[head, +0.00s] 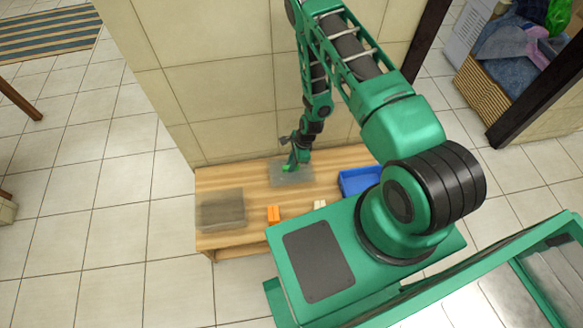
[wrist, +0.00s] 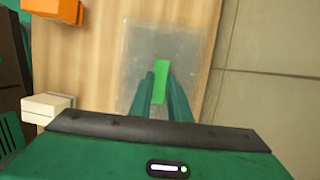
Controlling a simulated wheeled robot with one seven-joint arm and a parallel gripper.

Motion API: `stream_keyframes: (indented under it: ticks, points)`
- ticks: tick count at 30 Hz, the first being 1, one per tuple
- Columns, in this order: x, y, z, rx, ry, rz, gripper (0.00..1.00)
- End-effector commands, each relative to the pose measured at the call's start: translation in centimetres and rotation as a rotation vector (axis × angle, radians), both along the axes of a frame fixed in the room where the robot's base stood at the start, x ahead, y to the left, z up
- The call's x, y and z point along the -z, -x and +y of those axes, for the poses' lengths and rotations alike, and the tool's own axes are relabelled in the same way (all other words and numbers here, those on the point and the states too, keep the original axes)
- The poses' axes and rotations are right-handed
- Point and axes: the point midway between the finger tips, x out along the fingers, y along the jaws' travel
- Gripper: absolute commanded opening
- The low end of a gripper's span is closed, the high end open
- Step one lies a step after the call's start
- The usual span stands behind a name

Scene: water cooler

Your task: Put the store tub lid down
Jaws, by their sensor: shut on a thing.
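The store tub lid is a clear grey, nearly square sheet (head: 307,177) with a bright green handle. In the head view it is at the back of the wooden table, by the tiled wall. In the wrist view the lid (wrist: 145,45) lies flat under my gripper, and its green handle (wrist: 161,72) is between the two fingers. My gripper (head: 290,169) points down and is shut on the handle. I cannot tell whether the lid touches the table or hangs just above it. A clear grey tub (head: 222,212) stands at the table's left end.
On the wooden table (head: 240,178) are an orange block (head: 273,214) and a white block (head: 320,204) near the front edge. A blue tray (head: 357,181) stands to the right of the lid. The tiled wall (head: 220,110) rises behind. Bare wood shows between tub and lid.

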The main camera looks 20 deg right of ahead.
Motion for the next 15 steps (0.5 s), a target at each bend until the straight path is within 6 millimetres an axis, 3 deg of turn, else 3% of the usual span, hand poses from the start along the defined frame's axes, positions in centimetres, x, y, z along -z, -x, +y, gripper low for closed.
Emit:
stream_keyframes:
  ticks: [6, 15]
  points:
    - [2.6, 0.1, 0.0, -0.001, 0.002, 0.001, 0.00]
    - [2.8, 0.0, 0.0, 0.000, 0.001, 0.000, 0.00]
